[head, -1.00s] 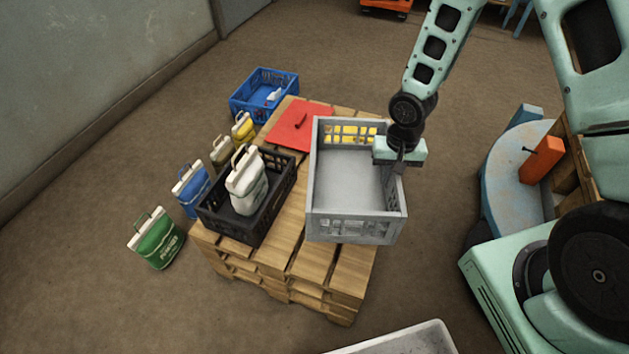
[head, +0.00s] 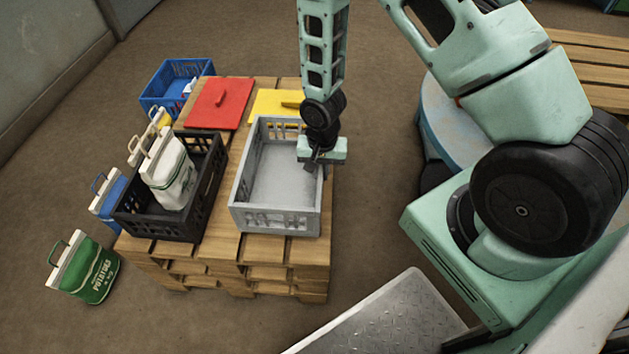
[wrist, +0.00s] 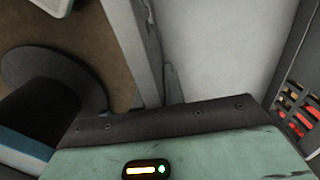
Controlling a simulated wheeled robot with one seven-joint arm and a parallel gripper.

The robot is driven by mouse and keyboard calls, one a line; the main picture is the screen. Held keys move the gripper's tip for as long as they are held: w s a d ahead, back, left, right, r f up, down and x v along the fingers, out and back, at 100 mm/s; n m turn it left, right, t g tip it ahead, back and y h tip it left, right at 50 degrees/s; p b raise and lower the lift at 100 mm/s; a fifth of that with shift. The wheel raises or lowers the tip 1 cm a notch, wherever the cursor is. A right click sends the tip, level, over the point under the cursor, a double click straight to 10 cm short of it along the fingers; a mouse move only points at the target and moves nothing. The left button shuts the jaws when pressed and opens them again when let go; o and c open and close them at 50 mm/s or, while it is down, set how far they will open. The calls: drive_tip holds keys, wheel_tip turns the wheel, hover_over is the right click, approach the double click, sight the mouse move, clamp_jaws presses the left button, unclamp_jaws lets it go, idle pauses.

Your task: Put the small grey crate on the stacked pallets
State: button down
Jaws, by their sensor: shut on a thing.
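The small grey crate (head: 275,221) is upright and empty over the right part of the stacked pallets (head: 313,252). Its base looks level and on the top boards, but I cannot tell whether a thin gap is left under it. My gripper (head: 316,163) points down and is shut on the crate's right wall. In the wrist view the grey crate (wrist: 212,48) fills the middle, with its gripped wall running up from the jaws; the fingertips are mostly hidden.
A black crate (head: 135,226) holding a white sack (head: 168,172) stands left of the grey crate. A red lid (head: 218,104) and a yellow lid (head: 272,104) lie behind. A blue crate (head: 160,100), green sack (head: 88,268) and blue sack (head: 108,196) stand on the floor.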

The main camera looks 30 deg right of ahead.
drive_tip(key=shift+f+b, duration=0.6)
drive_tip(key=shift+f, duration=2.05)
drive_tip(key=shift+f, duration=0.15)
drive_tip(key=c, duration=1.5)
unclamp_jaws()
